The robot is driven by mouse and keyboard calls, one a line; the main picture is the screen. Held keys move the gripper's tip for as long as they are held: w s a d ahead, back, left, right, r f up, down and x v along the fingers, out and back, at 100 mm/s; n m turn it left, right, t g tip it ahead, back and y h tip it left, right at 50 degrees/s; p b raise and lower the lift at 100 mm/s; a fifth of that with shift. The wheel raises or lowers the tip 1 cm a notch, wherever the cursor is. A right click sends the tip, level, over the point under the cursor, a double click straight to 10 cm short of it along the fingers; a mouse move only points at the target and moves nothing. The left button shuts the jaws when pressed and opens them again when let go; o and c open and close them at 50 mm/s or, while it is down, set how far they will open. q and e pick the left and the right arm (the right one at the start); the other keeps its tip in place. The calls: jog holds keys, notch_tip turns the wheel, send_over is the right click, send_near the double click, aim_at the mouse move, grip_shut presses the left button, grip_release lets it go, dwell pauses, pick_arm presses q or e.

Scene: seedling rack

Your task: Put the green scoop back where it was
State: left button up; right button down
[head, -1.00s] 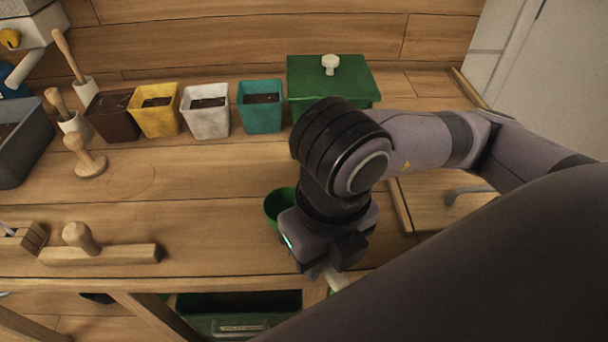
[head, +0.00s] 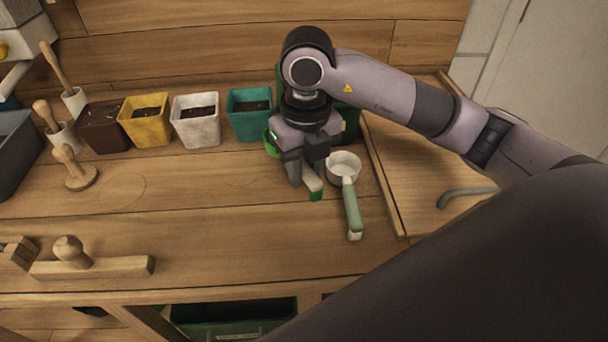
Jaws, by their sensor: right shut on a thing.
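My right gripper (head: 306,172) is shut on the green scoop (head: 271,143), low over the back part of the bench, with the fingers pointing down. The scoop's green bowl shows to the left of the gripper, partly hidden by it. Its pale handle with a green end (head: 315,190) sticks out on the near side. I cannot tell whether the scoop touches the bench. A second scoop (head: 343,165), with a whitish bowl and a grey-green handle, lies just right of the gripper. My left gripper is not in view.
Teal (head: 249,122), white (head: 196,130), yellow (head: 146,132) and brown (head: 101,138) pots stand in a row to the left. A green box (head: 350,125) is mostly hidden behind my arm. A raised board (head: 400,190) lies to the right. The bench middle is clear.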

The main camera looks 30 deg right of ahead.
aim_at(304, 193)
jog(key=shift+w+d, duration=0.15)
jog(key=shift+w, duration=0.25)
notch_tip(304, 193, down, 4)
jog(key=shift+d+r, duration=0.1)
jog(key=shift+r, duration=0.1)
jog(key=c, duration=0.9)
grip_release()
notch_tip(304, 193, up, 12)
jog(key=shift+s+r+p, duration=0.1)
jog(key=shift+s+p, duration=0.05)
jog(key=shift+p, duration=0.45)
jog(key=shift+s, duration=0.1)
